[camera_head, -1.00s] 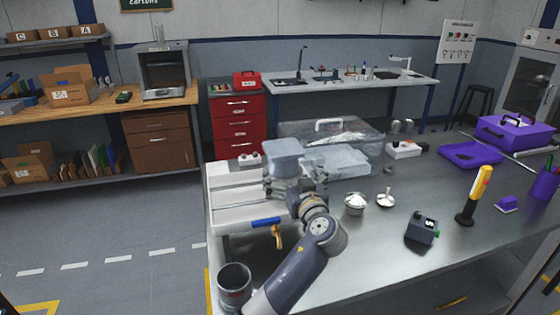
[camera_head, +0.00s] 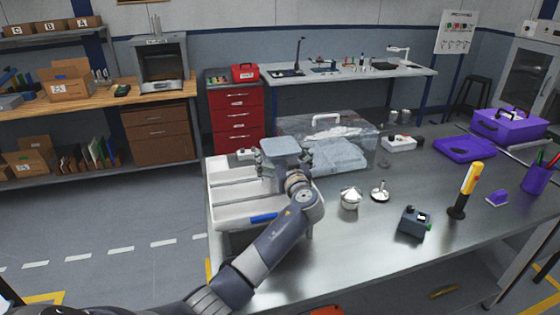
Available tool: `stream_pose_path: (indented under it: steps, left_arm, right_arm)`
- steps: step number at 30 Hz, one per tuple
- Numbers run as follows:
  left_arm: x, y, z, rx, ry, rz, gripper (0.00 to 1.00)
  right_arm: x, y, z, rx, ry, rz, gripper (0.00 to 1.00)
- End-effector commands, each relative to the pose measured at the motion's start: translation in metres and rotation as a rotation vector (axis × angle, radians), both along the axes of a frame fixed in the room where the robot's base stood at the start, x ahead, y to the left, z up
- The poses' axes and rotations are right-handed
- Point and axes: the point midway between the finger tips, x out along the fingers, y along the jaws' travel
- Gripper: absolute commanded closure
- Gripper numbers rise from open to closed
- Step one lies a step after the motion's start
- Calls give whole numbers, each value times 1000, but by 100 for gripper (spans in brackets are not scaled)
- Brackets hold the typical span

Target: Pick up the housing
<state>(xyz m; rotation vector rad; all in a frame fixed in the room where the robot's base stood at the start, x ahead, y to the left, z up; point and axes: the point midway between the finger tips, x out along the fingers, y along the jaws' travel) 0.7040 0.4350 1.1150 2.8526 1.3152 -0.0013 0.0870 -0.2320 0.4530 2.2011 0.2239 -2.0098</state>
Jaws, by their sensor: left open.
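A pale grey-blue block-shaped housing (camera_head: 281,146) with a flat, wider top stands up at the back of the white divided tray (camera_head: 228,216). My left gripper (camera_head: 274,172) is at its lower front side. The jaws are open, but the fingers are small and partly hidden by the wrist and the housing, so I cannot tell whether they touch it. My left forearm covers the right part of the tray. My right gripper is not in view.
A clear bin (camera_head: 370,149) with grey parts stands right behind the gripper. A silver cone-shaped part (camera_head: 350,198), a small silver part (camera_head: 380,191), a dark grey box (camera_head: 415,222) and a yellow-black tool (camera_head: 467,190) stand to the right. A blue handle (camera_head: 263,217) lies at the tray's front.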

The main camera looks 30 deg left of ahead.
Motion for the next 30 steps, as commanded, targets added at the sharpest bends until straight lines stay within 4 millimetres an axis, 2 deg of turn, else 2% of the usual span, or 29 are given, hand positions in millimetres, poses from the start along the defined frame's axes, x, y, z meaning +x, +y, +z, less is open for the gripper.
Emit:
stream_pose_path:
  steps: [2,9,12,23,30]
  left_arm:
    - [0,0,0,0,0,0,0]
    - [0,0,0,1,1,0,52]
    - [0,0,4,4,-6,0,71]
    - [0,0,6,3,-5,0,71]
    - [0,-1,27,2,-12,-1,71]
  right_arm:
    - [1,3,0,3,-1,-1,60]
    - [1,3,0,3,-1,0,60]
    - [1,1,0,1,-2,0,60]
    - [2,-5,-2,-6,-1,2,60]
    - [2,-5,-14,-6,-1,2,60]
